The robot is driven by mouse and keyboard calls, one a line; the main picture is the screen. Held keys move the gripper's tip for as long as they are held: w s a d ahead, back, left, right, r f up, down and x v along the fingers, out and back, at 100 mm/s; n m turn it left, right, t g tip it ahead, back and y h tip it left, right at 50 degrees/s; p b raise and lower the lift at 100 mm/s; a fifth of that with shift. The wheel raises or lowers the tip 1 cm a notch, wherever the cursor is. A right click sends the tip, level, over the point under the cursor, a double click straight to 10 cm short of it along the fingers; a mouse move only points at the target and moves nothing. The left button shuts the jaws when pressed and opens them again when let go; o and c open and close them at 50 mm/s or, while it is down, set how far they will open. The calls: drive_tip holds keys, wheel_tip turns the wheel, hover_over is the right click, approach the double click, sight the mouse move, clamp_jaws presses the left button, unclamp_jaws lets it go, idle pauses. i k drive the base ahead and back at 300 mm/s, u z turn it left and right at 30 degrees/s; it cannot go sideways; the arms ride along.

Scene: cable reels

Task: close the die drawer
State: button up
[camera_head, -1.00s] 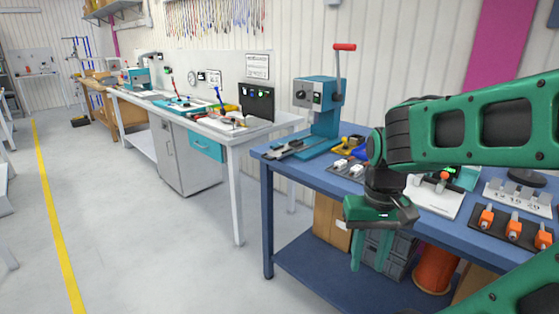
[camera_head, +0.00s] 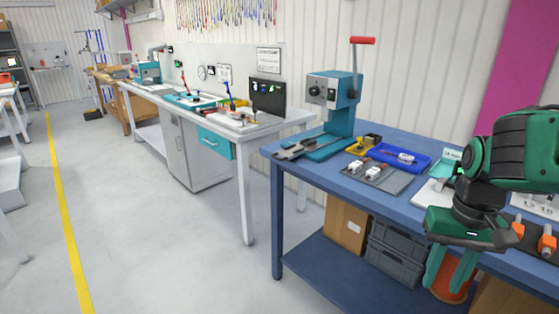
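A teal drawer (camera_head: 214,143) with a pale handle hangs under the near end of the white workbench (camera_head: 240,132), to the right of a grey cabinet. It is the only drawer I can make out, and I cannot tell how far out it stands. My gripper (camera_head: 449,276) is at the lower right, in front of the blue bench. Its two green fingers point down, apart, with nothing between them. It is far to the right of the drawer and not touching it.
The blue bench (camera_head: 300,163) carries a teal lever press (camera_head: 333,105), a blue tray (camera_head: 408,161) and a grey tray with white parts. Its lower shelf holds a cardboard box (camera_head: 345,226) and grey crates (camera_head: 392,255). The floor (camera_head: 150,240) at left is clear.

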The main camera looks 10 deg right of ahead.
sight(293, 151)
drive_tip(key=i, duration=1)
